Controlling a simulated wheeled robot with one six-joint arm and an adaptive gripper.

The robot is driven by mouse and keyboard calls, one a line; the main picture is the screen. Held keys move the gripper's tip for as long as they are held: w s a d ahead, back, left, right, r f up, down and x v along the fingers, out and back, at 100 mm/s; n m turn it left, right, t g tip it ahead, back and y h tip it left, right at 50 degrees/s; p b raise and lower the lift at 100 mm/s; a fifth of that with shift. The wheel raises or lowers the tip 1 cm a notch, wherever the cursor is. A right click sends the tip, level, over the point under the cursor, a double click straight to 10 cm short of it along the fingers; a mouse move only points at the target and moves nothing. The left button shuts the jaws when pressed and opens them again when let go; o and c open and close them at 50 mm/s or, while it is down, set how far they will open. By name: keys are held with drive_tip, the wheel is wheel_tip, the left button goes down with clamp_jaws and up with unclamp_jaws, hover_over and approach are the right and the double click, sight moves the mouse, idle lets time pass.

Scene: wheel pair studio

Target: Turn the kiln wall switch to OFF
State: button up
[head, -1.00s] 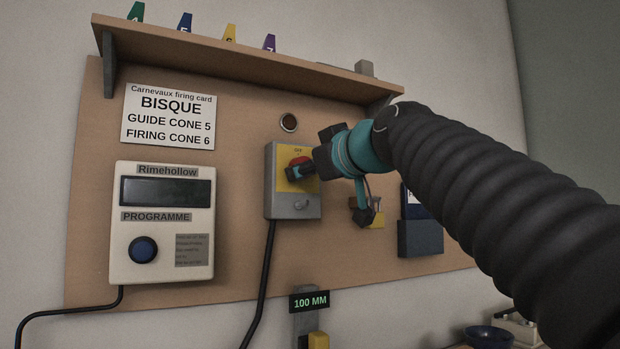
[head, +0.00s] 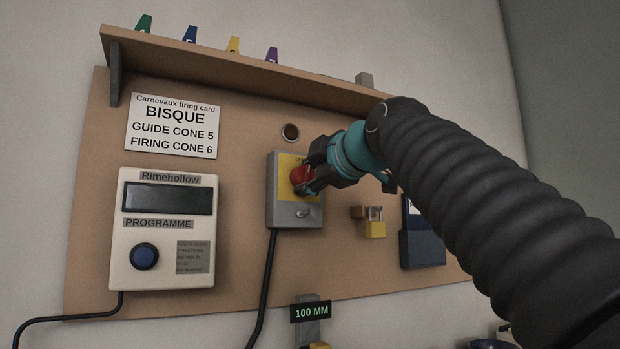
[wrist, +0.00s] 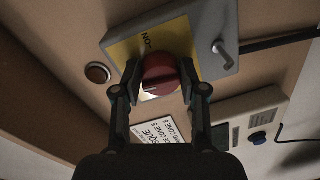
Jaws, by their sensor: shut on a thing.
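The kiln wall switch is a grey box (head: 283,214) with a yellow plate (head: 287,163) and a red rotary knob (head: 299,178), mounted on the brown board. My gripper (head: 306,177) is at the knob, coming from the right. In the wrist view the red knob (wrist: 160,74) sits between the two fingers of my gripper (wrist: 160,82), which are shut on it. The letters "ON" show on the yellow plate (wrist: 126,50) beside the knob in the wrist view. The rest of the plate's lettering is hidden or too small.
A cream Rimehollow controller (head: 163,268) with a blue button hangs left of the switch. A yellow padlock (head: 375,230) and a dark blue holder (head: 422,250) hang to the right. A shelf (head: 240,66) juts out above. A black cable (head: 264,280) runs down from the switch.

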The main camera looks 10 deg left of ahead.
drive_tip(key=shift+r+n, duration=0.15)
drive_tip(key=shift+n, duration=0.45)
drive_tip(key=o, duration=1.1)
drive_tip(key=shift+o, duration=0.2)
drive_tip(key=shift+s, duration=0.1)
drive_tip(key=v, duration=1.2)
